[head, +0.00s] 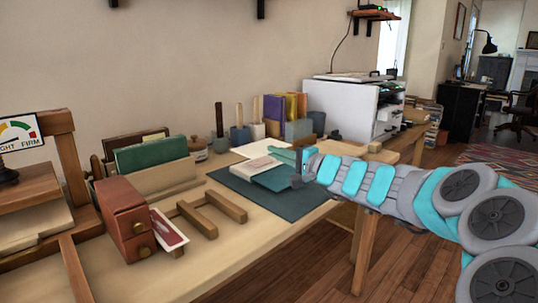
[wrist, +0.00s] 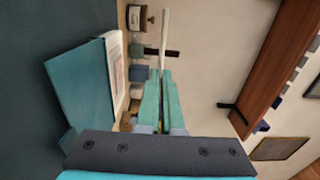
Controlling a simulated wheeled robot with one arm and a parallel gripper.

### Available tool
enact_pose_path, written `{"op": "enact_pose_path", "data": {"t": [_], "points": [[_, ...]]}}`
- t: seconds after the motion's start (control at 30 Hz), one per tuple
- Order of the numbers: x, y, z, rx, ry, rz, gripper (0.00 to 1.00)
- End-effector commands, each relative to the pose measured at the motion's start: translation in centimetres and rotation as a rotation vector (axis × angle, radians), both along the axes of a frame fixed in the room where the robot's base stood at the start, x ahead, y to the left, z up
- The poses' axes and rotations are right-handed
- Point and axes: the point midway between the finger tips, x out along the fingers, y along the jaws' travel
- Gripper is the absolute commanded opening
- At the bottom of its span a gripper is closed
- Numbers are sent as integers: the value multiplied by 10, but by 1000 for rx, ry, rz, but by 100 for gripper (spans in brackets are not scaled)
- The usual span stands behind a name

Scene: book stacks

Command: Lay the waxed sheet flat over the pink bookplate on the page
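The pink bookplate (wrist: 121,70) is on the pale page of an open book (wrist: 88,85) with a teal cover, left in the wrist view. In the head view the book (head: 279,180) lies on a dark green mat, its pinkish page (head: 257,166) beside my gripper. My gripper (head: 288,155) reaches in from the right, above the book. In the wrist view its teal fingers (wrist: 162,82) converge on a thin pale strip (wrist: 164,40), seemingly the waxed sheet edge-on. The sheet points forward and is apart from the bookplate.
The green mat (head: 285,204) covers the table's right part. Pots with tools (head: 240,135), upright books (head: 285,112) and a white printer (head: 352,106) stand behind. A red-brown box (head: 124,217), a wooden frame (head: 205,213) and a green book on a rest (head: 150,158) are left.

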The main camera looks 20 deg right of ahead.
Motion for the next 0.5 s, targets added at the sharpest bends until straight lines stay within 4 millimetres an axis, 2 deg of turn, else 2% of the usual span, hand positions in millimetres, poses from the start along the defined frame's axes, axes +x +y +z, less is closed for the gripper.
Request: {"op": "enact_pose_path", "data": {"t": [0.1, 0.3, 0.5], "points": [[23, -7, -3, -1, 5, -1, 0], [56, -18, -6, -1, 4, -1, 0], [79, -25, -7, -2, 2, -3, 0]]}}
